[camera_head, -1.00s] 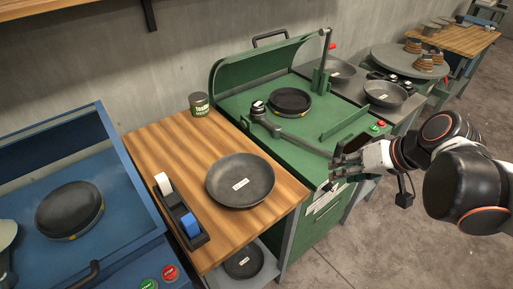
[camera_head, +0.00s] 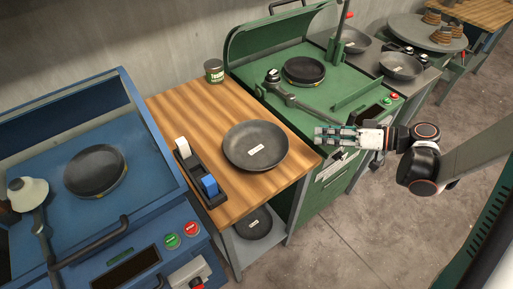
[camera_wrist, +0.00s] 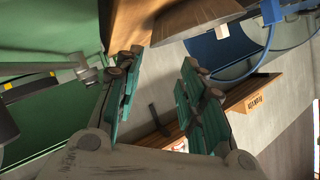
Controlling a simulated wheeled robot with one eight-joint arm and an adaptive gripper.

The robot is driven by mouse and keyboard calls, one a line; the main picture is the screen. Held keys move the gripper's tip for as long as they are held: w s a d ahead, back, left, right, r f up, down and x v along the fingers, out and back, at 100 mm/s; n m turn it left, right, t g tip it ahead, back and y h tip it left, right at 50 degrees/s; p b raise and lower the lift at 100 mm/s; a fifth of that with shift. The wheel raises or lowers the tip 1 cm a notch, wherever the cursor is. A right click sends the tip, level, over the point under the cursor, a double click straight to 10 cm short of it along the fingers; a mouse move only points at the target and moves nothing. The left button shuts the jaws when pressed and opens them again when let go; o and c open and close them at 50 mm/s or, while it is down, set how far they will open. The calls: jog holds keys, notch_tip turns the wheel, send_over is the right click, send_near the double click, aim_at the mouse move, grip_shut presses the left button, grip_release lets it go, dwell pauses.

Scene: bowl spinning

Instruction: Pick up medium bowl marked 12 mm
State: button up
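A dark grey bowl (camera_head: 255,147) with a small white label sits on the wooden table. The label's text is too small to read, so I cannot tell which bowl is marked 12 mm. A similar labelled bowl (camera_head: 253,222) lies on the shelf below, partly hidden by the tabletop. Other bowls sit in the blue machine (camera_head: 95,171), in the green machine (camera_head: 304,70) and on the metal table (camera_head: 401,66). My gripper (camera_head: 318,134) is in the air to the right of the table bowl, apart from it. In the wrist view its teal fingers (camera_wrist: 157,98) are apart and empty.
A tape dispenser (camera_head: 200,175) stands left of the table bowl, and a green can (camera_head: 214,71) stands at the table's back. The blue machine (camera_head: 140,215) borders the table on the left and the green machine (camera_head: 345,100) on the right. Concrete floor (camera_head: 340,240) lies open in front.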

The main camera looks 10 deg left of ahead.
jog(key=b+x, duration=0.2)
jog(key=x, duration=0.6)
jog(key=shift+w+b+x, duration=0.1)
jog(key=shift+b+x, duration=0.6)
jog(key=shift+x, duration=0.75)
jog(key=shift+w+b+x, duration=0.15)
jog(key=shift+b+x, duration=0.5)
jog(key=shift+x, duration=0.75)
jog(key=shift+d, duration=0.1)
grip_shut()
